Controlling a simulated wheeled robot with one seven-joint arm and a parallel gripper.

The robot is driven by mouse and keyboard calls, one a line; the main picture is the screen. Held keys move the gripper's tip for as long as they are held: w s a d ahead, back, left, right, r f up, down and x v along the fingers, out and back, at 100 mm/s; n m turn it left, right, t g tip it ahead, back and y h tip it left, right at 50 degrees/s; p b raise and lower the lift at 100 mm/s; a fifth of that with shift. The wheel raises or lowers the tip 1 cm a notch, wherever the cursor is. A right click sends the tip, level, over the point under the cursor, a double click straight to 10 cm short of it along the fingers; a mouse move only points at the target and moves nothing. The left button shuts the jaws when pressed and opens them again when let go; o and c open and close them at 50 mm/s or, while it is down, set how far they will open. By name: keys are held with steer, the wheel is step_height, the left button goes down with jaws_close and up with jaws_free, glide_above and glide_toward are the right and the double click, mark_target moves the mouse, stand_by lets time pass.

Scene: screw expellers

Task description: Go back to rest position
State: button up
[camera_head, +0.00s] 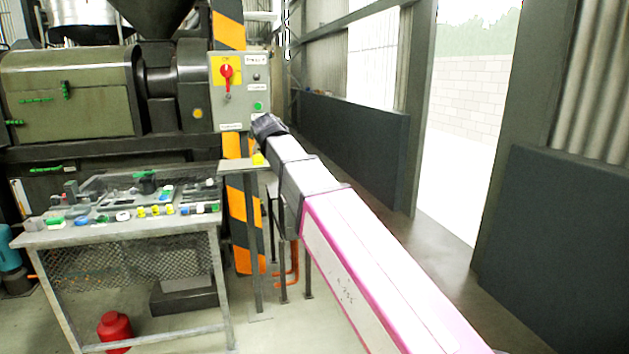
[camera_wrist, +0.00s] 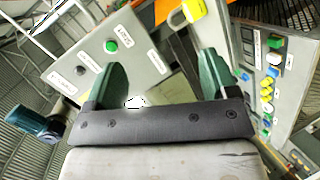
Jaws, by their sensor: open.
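My gripper (camera_head: 268,126) is at the far end of my outstretched arm, just below the right lower corner of a grey control box (camera_head: 231,118) in the head view. Its fingers are hard to make out there. In the wrist view my gripper (camera_wrist: 160,78) has two dark green fingers set wide apart, with nothing held between them. The control box (camera_wrist: 138,72) shows beyond the fingers, with a green button (camera_wrist: 111,46) and a dark button (camera_wrist: 80,70). In the head view the box carries a red rotary switch (camera_head: 226,72) on a yellow plate.
A metal table (camera_head: 130,236) with several small coloured parts stands left of my arm. A black-and-orange striped post (camera_head: 243,215) rises by the box. A large machine (camera_head: 70,95) stands behind. A red canister (camera_head: 114,328) is under the table. Floor (camera_head: 440,240) is clear at right.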

steer(key=s+d+f+m+g+h, duration=0.1)
steer(key=s+d+f+m+g, duration=0.15)
steer(key=d+f, duration=0.6)
steer(key=s+d+f+m+g+h, duration=0.1)
steer(key=d+f+m+g, duration=0.3)
steer(key=f, duration=0.8)
steer(key=s+d+f+m, duration=0.1)
steer(key=s+d+f, duration=0.1)
steer(key=d+f, duration=0.7)
steer(key=s+d+f+m+g, duration=0.3)
steer(key=s+d+f, duration=0.3)
steer(key=s+f, duration=0.3)
steer(key=s+d+f+m+g, duration=0.4)
steer(key=s+d+f, duration=0.3)
steer(key=s+f, duration=0.3)
step_height(320, 180, down, 3)
steer(key=shift+d+r+m, duration=0.15)
steer(key=shift+r+m, duration=0.05)
steer(key=shift+m, duration=0.65)
